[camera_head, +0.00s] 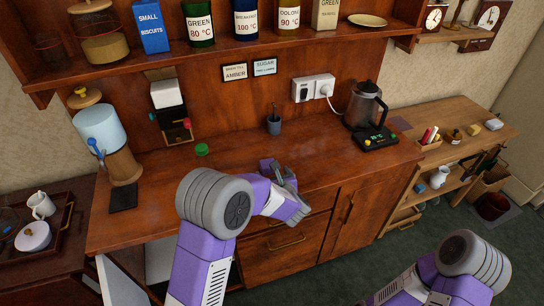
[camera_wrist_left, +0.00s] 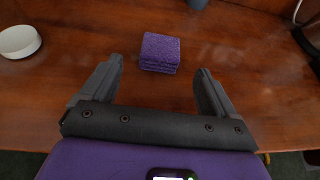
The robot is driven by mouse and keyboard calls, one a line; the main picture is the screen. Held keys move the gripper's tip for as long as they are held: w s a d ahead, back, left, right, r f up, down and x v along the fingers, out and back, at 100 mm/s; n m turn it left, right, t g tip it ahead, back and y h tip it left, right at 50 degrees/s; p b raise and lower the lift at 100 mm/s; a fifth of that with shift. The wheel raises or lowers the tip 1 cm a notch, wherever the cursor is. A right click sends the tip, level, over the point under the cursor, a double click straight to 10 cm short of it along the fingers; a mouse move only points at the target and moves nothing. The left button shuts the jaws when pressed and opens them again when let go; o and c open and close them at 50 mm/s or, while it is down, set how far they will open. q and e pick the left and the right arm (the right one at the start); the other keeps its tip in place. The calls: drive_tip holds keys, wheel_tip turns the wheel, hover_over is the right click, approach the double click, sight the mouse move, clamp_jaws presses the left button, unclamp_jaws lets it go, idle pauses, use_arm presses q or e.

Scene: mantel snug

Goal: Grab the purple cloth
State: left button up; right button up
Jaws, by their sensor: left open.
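The purple cloth (camera_wrist_left: 160,52) is a small folded stack lying on the wooden counter. In the head view the cloth (camera_head: 266,164) shows just beyond my left gripper (camera_head: 284,175), partly hidden by it. In the left wrist view my left gripper (camera_wrist_left: 160,74) is open and empty. The cloth lies ahead, between the lines of the two fingers and close to their tips, with counter showing on both sides. No finger appears to touch it. My right gripper is out of view; only part of my right arm shows at the lower right.
A blue-grey cup (camera_head: 274,126) stands behind the cloth. A small green round thing (camera_head: 202,149) lies to the left. A kettle (camera_head: 364,106) stands on its base at the right. A shelf (camera_head: 230,49) with tins hangs above.

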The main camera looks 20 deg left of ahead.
sight(265, 169)
use_arm(q)
drive_tip(key=shift+w+a+f, duration=0.25)
drive_tip(key=shift+w+f, duration=0.05)
drive_tip(key=shift+w, duration=0.3)
drive_tip(key=shift+w+a+f, duration=0.1)
drive_tip(key=shift+w+a, duration=0.25)
drive_tip(key=shift+a, duration=0.1)
drive_tip(key=x, duration=0.2)
drive_tip(key=b+x, duration=0.1)
drive_tip(key=x, duration=0.1)
drive_tip(key=shift+w+a, duration=0.1)
drive_tip(key=shift+w, duration=0.25)
drive_tip(key=c, duration=1)
